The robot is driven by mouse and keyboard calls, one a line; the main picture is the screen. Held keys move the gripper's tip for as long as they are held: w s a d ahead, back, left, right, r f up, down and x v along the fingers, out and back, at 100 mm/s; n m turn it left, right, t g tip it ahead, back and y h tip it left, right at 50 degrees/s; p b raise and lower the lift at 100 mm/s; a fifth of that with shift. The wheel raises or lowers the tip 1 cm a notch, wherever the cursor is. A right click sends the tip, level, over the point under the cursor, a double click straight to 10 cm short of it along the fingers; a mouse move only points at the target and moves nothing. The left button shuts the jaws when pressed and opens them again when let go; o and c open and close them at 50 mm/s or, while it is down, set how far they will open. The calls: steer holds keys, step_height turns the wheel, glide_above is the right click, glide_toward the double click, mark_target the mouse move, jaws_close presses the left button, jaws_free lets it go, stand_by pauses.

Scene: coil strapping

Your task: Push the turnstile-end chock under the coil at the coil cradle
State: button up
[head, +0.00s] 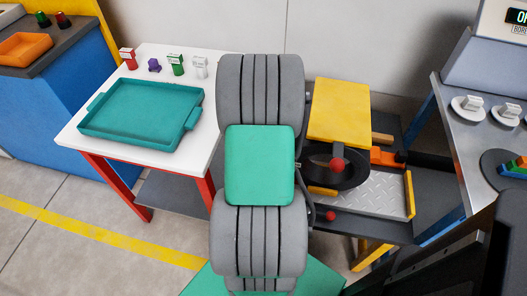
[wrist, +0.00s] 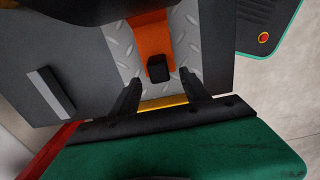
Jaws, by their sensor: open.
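The turnstile-end chock (head: 383,157) is an orange block with a black grip, at the right of the coil in the head view. The coil (head: 348,181) is a dark ring on the cradle (head: 385,198), which has a treaded metal plate and yellow edges. My gripper cannot be made out in the head view.
A yellow panel (head: 338,108) stands behind the coil, and red knobs (head: 337,165) are close to it. A white table (head: 140,55) with a teal tray (head: 142,112) is at the left. A grey bench (head: 460,115) with white fittings is at the right.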

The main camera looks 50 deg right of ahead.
steer(key=shift+f, duration=1.6)
steer(key=shift+c, duration=0.2)
jaws_close()
stand_by(0.9)
steer(key=shift+d+r, duration=0.1)
steer(key=shift+r, duration=0.05)
stand_by(0.8)
jaws_free()
steer(key=shift+s, duration=0.1)
